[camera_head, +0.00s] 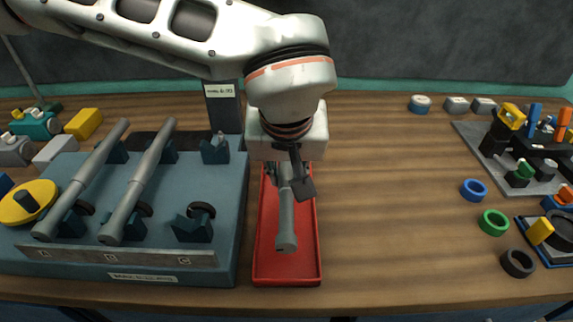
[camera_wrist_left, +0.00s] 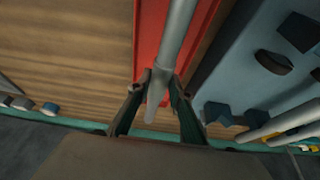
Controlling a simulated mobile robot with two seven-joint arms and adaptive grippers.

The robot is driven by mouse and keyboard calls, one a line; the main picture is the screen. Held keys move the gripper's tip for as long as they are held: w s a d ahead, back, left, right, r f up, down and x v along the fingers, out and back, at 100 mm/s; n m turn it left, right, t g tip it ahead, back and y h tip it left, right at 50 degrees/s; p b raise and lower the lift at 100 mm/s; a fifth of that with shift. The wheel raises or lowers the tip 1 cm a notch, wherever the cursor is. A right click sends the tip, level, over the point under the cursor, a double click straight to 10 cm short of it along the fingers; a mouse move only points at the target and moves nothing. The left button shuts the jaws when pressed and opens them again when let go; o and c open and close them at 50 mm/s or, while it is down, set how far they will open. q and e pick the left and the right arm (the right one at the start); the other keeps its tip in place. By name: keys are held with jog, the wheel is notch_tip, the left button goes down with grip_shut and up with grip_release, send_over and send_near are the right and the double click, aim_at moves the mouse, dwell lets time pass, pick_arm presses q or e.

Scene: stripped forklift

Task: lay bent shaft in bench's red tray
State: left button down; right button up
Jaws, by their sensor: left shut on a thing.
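The bent shaft (camera_head: 286,222) is a grey rod with a thicker near end, and it is over the red tray (camera_head: 262,262). My left gripper (camera_head: 290,180) is shut on the shaft near its far part, above the tray. In the left wrist view the shaft (camera_wrist_left: 176,30) runs between the two fingers (camera_wrist_left: 160,82), with the red tray (camera_wrist_left: 147,42) behind it. The shaft lies roughly along the tray's length. I cannot tell whether it touches the tray floor. The gripper and wrist hide the tray's far end. My right gripper is not in view.
A blue-grey fixture (camera_head: 170,262) marked A, B, C stands left of the tray, with two grey shafts (camera_head: 150,180) in its A and B cradles and C empty. The wooden bench (camera_head: 390,200) right of the tray is clear. Coloured rings (camera_head: 493,222) lie further right.

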pick_arm(q)
jog(key=shift+w+f+b, duration=0.1)
jog(key=shift+f+b, duration=0.5)
jog(key=shift+f, duration=1.3)
jog(key=shift+f+b, duration=0.25)
jog(key=shift+b, duration=0.05)
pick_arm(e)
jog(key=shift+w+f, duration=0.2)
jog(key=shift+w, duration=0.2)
pick_arm(q)
jog(key=c, duration=1.7)
grip_release()
jog(key=shift+f, duration=0.1)
jog(key=o, duration=0.5)
jog(key=shift+f, duration=0.1)
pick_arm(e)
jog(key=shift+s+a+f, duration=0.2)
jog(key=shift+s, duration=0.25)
